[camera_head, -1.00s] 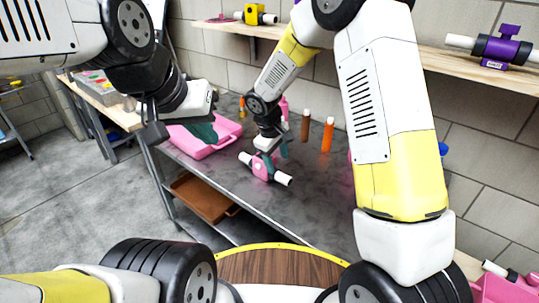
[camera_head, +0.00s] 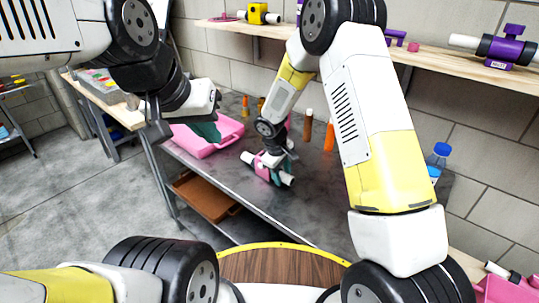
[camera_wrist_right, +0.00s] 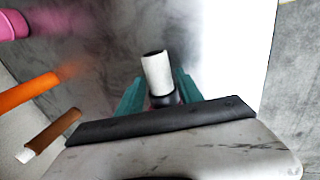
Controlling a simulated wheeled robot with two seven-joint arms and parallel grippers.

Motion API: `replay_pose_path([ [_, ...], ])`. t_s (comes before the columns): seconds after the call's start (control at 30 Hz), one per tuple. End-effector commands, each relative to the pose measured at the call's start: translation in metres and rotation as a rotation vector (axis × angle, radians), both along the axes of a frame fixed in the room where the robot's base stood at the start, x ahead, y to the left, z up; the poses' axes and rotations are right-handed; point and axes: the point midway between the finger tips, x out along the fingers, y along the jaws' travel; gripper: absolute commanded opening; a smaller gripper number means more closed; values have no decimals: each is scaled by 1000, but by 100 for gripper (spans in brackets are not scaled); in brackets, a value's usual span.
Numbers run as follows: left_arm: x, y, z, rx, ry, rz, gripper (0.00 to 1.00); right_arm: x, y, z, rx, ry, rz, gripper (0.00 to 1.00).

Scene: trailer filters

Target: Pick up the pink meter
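The pink meter (camera_head: 259,170), with white pipe ends, lies on the grey metal table. Its white pipe end and black collar also show in the right wrist view (camera_wrist_right: 157,73). My right gripper (camera_head: 271,173) is down at the meter. In the right wrist view its teal fingers (camera_wrist_right: 160,92) stand apart on either side of the meter, and I see no clear grip. My left gripper (camera_head: 206,130) hangs in front of the pink case, away from the meter. Its finger opening is not clear. My right gripper hides part of the meter's body.
A pink case (camera_head: 212,146) lies on the table to the left. An orange bottle (camera_head: 329,136) and a brown bottle (camera_head: 307,126) stand behind the meter. A wall shelf holds a yellow meter (camera_head: 258,14) and a purple meter (camera_head: 505,48). The table's front area is clear.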

Motion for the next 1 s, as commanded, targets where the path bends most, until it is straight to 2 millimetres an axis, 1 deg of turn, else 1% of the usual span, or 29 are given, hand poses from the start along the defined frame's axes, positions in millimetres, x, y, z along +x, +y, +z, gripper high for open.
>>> replay_pose_path([
  [0.03,0,0,0,0,0,0,0,0,0,0,0,0,0,31],
  [0.07,0,0,0,0,0,0,0,0,0,0,0,0,0,26],
  [0.1,0,0,0,0,0,0,0,0,0,0,0,0,0,18],
  [0.2,0,0,0,0,0,0,0,0,0,0,0,0,0,0],
  [0.67,0,0,0,0,0,0,0,0,1,3,1,-2,1,0],
  [0.87,0,0,0,0,0,0,0,1,1,20,2,-3,0,0],
  [1.0,0,0,0,0,0,0,0,-1,1,40,2,-4,1,0],
])
